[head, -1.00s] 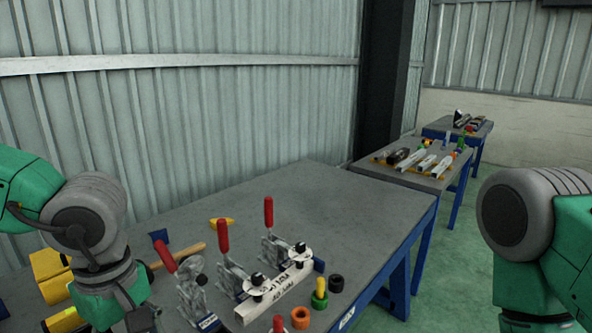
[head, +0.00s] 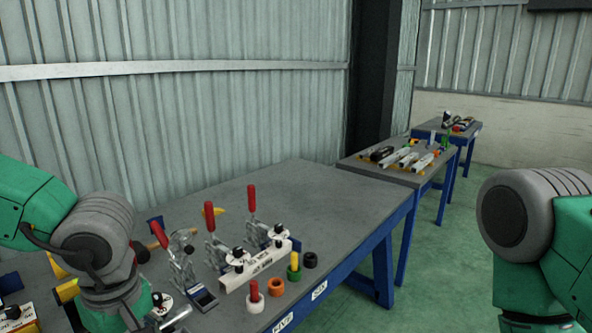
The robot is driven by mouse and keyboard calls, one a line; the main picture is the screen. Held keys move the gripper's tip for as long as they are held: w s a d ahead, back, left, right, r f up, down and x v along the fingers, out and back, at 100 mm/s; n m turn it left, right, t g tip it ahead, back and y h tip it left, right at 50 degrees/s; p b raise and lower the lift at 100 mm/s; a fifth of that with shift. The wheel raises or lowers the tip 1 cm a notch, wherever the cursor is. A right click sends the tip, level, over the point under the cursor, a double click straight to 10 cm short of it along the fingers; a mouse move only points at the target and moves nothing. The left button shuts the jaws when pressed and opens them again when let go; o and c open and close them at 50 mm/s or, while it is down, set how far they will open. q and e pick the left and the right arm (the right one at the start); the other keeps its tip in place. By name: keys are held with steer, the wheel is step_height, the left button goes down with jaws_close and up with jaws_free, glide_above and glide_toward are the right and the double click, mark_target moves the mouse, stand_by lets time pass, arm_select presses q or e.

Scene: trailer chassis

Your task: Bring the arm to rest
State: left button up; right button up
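My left arm comes in from the left in the head view, bent over the near left part of the grey workbench (head: 300,187). Its gripper (head: 168,318) is only partly in view at the bottom edge, and I cannot make out whether its fingers are open or shut. My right arm is at the right edge, clear of the bench over the green floor. Its gripper is outside the picture.
Red-handled toggle clamps (head: 213,235) stand beside a white bar (head: 255,267) on the bench. Orange (head: 276,287) and black (head: 310,260) rings lie near its front edge. Further tables (head: 398,165) stand behind. The bench's far part is clear.

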arm_select(q)
steer(key=s+a+f+m+t+y+b, duration=0.1)
steer(key=a+f+m+b, duration=0.15)
steer(key=f, duration=0.85)
steer(key=a+f+m+t+y+b, duration=0.1)
steer(key=a+f+m+t+b, duration=0.15)
steer(key=f, duration=0.85)
steer(key=s+f+m+g+h+b, duration=0.2)
steer(key=s+f+m, duration=0.6)
steer(key=s+f, duration=0.6)
steer(key=shift+s+d+g+h+b, duration=0.5)
steer(key=shift+s+b, duration=0.35)
steer(key=shift+b, duration=0.35)
steer(key=shift+a+f, duration=0.1)
steer(key=shift+w, duration=0.15)
